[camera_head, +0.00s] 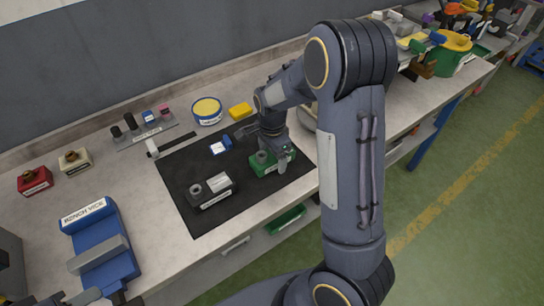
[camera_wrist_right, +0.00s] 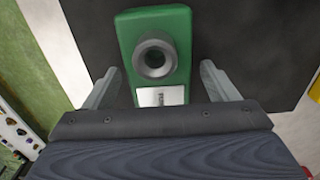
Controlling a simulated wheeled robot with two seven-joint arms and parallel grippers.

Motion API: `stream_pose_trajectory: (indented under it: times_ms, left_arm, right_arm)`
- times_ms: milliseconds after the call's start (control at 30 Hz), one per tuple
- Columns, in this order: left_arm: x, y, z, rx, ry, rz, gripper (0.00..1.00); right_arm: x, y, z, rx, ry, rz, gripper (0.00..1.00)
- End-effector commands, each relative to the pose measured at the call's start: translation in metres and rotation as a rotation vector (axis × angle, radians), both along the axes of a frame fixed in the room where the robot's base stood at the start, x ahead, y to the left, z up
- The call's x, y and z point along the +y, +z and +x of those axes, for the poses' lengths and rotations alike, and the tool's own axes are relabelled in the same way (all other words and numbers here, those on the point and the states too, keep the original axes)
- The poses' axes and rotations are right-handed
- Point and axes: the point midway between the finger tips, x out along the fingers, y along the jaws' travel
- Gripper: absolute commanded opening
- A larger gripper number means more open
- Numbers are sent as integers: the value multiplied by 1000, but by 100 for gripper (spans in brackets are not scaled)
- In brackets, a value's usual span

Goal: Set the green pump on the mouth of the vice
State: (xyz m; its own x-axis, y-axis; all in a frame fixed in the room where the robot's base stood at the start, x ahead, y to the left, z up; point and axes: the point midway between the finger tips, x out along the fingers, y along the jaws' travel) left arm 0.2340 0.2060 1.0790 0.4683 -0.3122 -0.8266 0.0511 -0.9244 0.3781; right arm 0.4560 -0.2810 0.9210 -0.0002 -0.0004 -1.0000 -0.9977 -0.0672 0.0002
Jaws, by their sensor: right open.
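The green pump (camera_head: 265,169) lies on the black mat (camera_head: 180,170), its dark round port facing up. In the right wrist view the pump (camera_wrist_right: 126,35) shows its grey port and a white label. My right gripper (camera_head: 273,155) is open over the pump; in the wrist view its fingers (camera_wrist_right: 157,80) stand on either side of the pump's near end, with gaps visible. The blue bench vice (camera_head: 85,228) is at the left front of the bench, its mouth (camera_head: 93,243) beside a grey jaw bar.
A grey pump (camera_head: 206,193) lies on the mat left of the green one. A small blue part (camera_head: 222,146), a blue tin (camera_head: 207,112) and a yellow block (camera_head: 240,110) are behind. Red (camera_head: 35,181) and cream (camera_head: 75,160) blocks stand behind the vice. My right arm hides part of the bench.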

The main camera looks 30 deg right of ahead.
Motion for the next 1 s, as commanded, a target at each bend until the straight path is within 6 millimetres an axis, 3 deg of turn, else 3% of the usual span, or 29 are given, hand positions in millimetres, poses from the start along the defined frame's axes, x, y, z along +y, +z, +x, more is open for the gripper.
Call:
stream_pose_trajectory:
  times_ms: [133, 633, 1000]
  left_arm:
    - [0, 0, 0, 0, 0, 0, 36]
    - [0, 0, 0, 0, 0, 0, 36]
    - [0, 0, 0, 0, 0, 0, 36]
  right_arm:
    - [0, 0, 0, 0, 1, 0, 79]
    - [0, 1, 0, 0, 1, 0, 13]
    - [0, 6, 1, -4, 1, 0, 11]
